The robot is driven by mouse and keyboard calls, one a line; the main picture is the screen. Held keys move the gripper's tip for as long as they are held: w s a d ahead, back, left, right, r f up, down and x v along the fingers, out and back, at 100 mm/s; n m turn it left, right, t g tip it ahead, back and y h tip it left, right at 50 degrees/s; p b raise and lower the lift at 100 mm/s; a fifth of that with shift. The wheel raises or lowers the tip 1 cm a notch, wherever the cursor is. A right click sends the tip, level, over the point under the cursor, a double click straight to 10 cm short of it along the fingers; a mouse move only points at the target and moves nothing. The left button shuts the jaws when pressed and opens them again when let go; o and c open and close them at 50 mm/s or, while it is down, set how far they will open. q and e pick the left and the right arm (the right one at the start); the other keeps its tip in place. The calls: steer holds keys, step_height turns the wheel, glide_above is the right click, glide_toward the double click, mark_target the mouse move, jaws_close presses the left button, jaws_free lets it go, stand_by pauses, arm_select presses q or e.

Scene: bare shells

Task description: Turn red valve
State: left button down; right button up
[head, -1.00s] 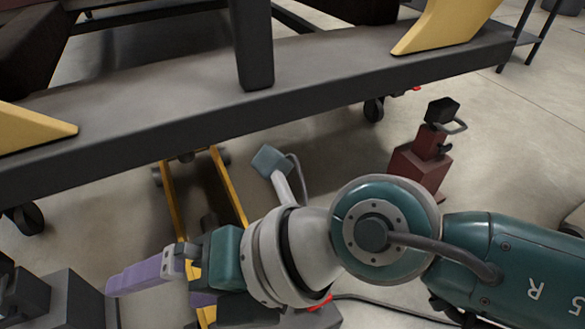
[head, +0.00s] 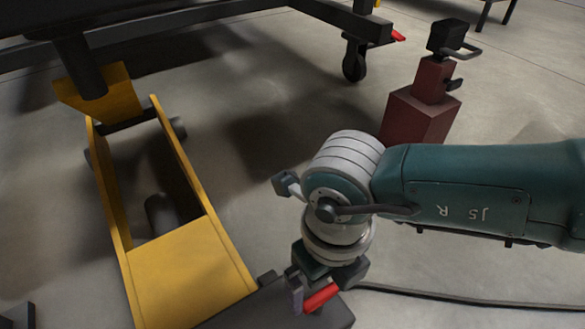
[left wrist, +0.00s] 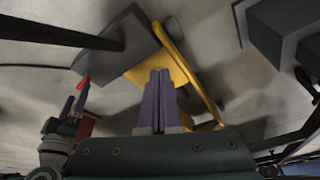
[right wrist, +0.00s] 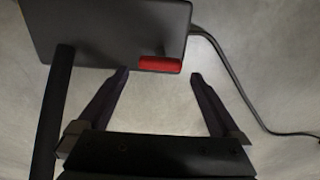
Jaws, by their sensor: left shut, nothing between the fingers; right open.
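The red valve (head: 321,297) is a small red bar on the end of a dark box (head: 276,308) at the rear of a yellow floor jack. It also shows in the right wrist view (right wrist: 159,64), at the box's edge. My right gripper (head: 301,299) is at the red valve in the head view. In the right wrist view my right gripper (right wrist: 161,74) is open, with fingers apart on either side of the valve's near edge and nothing held. My left gripper (left wrist: 160,72) is shut and empty in the left wrist view, apart from the yellow jack beyond it.
The yellow jack (head: 190,270) lies on the floor at left. A dark red bottle jack (head: 420,118) stands at upper right. A black cable (right wrist: 235,85) runs from the box across the floor. A dark wheeled frame (head: 350,25) spans the top. Floor between the jacks is clear.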

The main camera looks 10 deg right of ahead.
mark_target(321, 295)
arm_select(q)
steer(key=shift+f+b, duration=1.15)
steer(key=shift+f, duration=0.6)
arm_select(e)
steer(key=shift+f, duration=1.95)
steer(key=shift+w, duration=0.1)
steer(key=c, duration=1.2)
arm_select(q)
steer(key=shift+w+d, duration=0.1)
